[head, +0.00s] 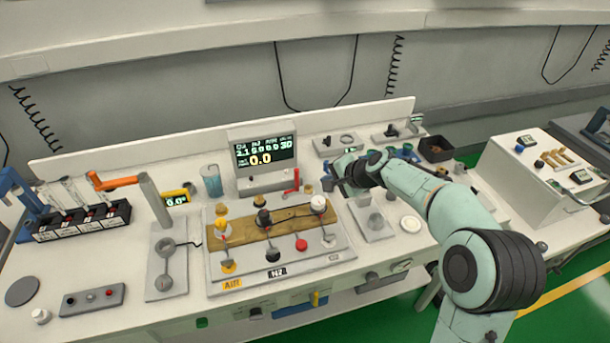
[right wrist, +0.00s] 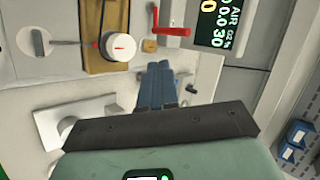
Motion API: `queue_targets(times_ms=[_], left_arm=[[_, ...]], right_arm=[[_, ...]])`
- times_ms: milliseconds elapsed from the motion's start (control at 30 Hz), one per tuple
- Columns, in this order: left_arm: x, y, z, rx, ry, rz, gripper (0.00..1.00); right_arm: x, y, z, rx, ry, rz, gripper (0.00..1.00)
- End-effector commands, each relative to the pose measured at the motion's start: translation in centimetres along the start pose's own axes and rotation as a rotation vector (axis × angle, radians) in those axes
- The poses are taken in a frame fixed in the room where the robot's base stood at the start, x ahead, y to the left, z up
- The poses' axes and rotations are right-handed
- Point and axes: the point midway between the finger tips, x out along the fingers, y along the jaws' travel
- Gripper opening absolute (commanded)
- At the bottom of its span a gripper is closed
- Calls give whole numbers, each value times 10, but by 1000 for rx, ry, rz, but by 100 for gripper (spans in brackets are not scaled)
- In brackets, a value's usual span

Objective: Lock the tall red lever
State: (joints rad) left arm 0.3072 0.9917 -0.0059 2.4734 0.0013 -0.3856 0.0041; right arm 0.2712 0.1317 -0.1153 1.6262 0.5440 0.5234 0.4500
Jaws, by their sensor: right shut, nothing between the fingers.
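The red lever (head: 292,187) stands on the bench just right of the display's base. It has an upright red arm and a short sideways part low down. In the right wrist view the red lever (right wrist: 171,31) shows at the top, ahead of the fingertips. My right gripper (head: 338,172) is to the right of the lever, apart from it. In the right wrist view the blue-grey fingers of my right gripper (right wrist: 161,67) are together with nothing between them, and a gap separates them from the lever. My left gripper is not in view.
The display (head: 264,152) stands behind and left of the lever. A wooden strip (head: 250,228) with several knobs lies in front, its white-topped knob (head: 318,204) close to the lever. A dark box (head: 435,148) is at right.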

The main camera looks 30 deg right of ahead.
Motion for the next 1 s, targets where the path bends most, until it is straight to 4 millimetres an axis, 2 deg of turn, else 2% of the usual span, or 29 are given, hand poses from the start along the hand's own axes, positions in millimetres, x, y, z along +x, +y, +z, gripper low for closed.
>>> queue_targets(times_ms=[100, 367, 400, 567, 733, 1000], left_arm=[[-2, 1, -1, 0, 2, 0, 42], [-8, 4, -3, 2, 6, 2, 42], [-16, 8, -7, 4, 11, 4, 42], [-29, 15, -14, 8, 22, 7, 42], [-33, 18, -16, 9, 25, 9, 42], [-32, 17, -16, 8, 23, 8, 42]], right_arm=[[27, 1, 1, 0, -3, 4, 0], [81, 0, 1, 0, -2, 2, 0], [84, -10, 1, -1, -3, -1, 0], [98, -25, 0, -1, 0, -2, 0], [105, -29, 0, -1, 0, -1, 0], [106, -27, 0, -1, 0, 0, 0]])
